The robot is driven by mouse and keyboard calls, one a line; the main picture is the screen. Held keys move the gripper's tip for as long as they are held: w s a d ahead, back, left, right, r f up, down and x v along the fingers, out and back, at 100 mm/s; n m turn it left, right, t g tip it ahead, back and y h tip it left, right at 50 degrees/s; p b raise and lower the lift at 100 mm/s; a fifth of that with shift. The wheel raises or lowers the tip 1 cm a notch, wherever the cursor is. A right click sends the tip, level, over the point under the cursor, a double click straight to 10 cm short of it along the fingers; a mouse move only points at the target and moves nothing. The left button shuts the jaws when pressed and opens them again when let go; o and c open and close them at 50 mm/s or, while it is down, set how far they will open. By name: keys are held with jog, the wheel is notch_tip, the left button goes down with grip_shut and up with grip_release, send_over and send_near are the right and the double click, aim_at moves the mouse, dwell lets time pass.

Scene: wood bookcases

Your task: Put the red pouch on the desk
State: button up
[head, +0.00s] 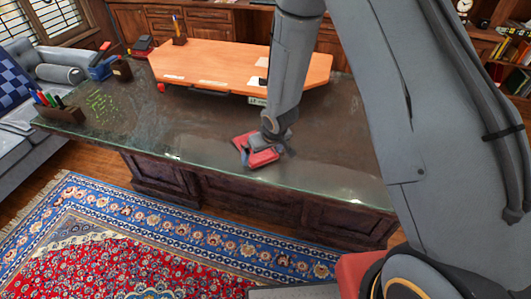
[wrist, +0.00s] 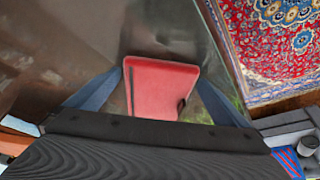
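The red pouch (head: 263,158) is at the front part of the dark glass-topped desk (head: 190,130), inside its front edge. Whether it rests on the top or is just above it, I cannot tell. My gripper (head: 257,150) points down at the pouch and partly hides it in the head view. In the wrist view the pouch (wrist: 157,88) lies between the two blue-grey fingers of my gripper (wrist: 159,75). The fingertips meet its left and right edges, with no clear gap. Its lower end is hidden by the gripper body.
An orange board (head: 225,65) lies along the back of the desk. A pen holder (head: 58,110) and a blue item (head: 102,68) are at its left. A patterned rug (head: 140,250) covers the floor in front. The desk's left-middle surface is mostly clear.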

jog(key=shift+r, duration=0.15)
jog(key=s+d+r+m+h+p, duration=0.1)
jog(key=s+d+r, duration=0.45)
jog(key=r, duration=0.45)
jog(key=s+d+r+m+h+p, duration=0.15)
jog(key=s+d+r, duration=0.35)
jog(key=r, duration=0.5)
jog(key=s+d+r+m+g, duration=0.1)
jog(key=s+d+r+m, duration=0.1)
jog(key=s+d+r, duration=0.3)
jog(key=s, duration=0.4)
jog(key=shift+s+d+r+g+y, duration=0.2)
jog(key=shift+s+d+g+y, duration=0.05)
jog(key=shift+d+g+y, duration=0.15)
jog(key=shift+m, duration=0.25)
